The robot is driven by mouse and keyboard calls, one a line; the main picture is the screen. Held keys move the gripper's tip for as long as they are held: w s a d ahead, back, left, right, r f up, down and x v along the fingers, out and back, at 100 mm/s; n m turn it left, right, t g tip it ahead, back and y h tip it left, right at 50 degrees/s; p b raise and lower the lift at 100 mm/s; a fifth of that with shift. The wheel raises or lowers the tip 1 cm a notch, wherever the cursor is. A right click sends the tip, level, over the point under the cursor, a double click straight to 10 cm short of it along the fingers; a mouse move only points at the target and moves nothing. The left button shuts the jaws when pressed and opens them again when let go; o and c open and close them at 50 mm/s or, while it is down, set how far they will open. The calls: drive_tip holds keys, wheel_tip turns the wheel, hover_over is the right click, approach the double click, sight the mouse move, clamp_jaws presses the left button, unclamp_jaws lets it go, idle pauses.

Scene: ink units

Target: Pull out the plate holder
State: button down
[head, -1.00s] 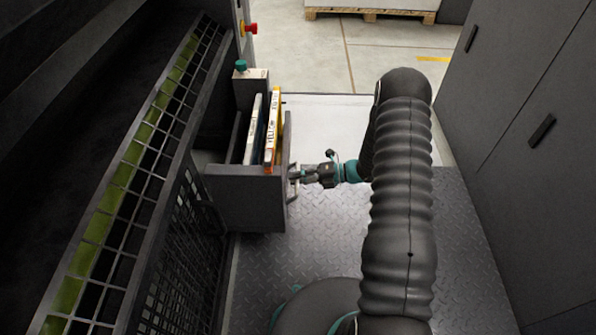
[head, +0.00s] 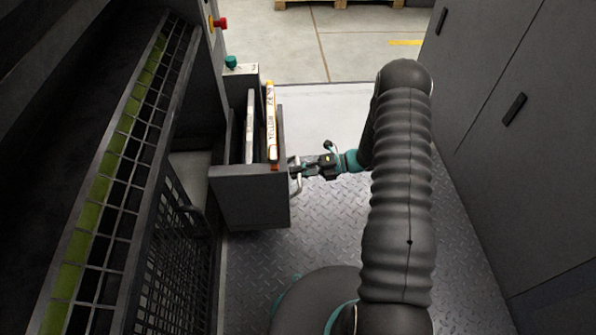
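The plate holder (head: 252,196) is a dark grey drawer-like box standing out from the machine on the left. Upright plates stand in it: a white-edged one (head: 250,126) and a yellow-edged one (head: 271,122) with lettering. My gripper (head: 296,174) is at the holder's right face, at a pale handle (head: 295,182). The fingers seem to be around the handle, but they are small and partly merge with it, so I cannot tell whether they grip it.
A metal grating (head: 117,160) and a mesh guard (head: 176,262) line the left. Grey cabinets (head: 520,170) stand on the right. A red knob (head: 218,23) and a green knob (head: 231,62) sit behind the holder.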

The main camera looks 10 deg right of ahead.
drive_tip(key=c, duration=1.2)
unclamp_jaws()
drive_tip(key=v, duration=1.2)
drive_tip(key=shift+d, duration=0.1)
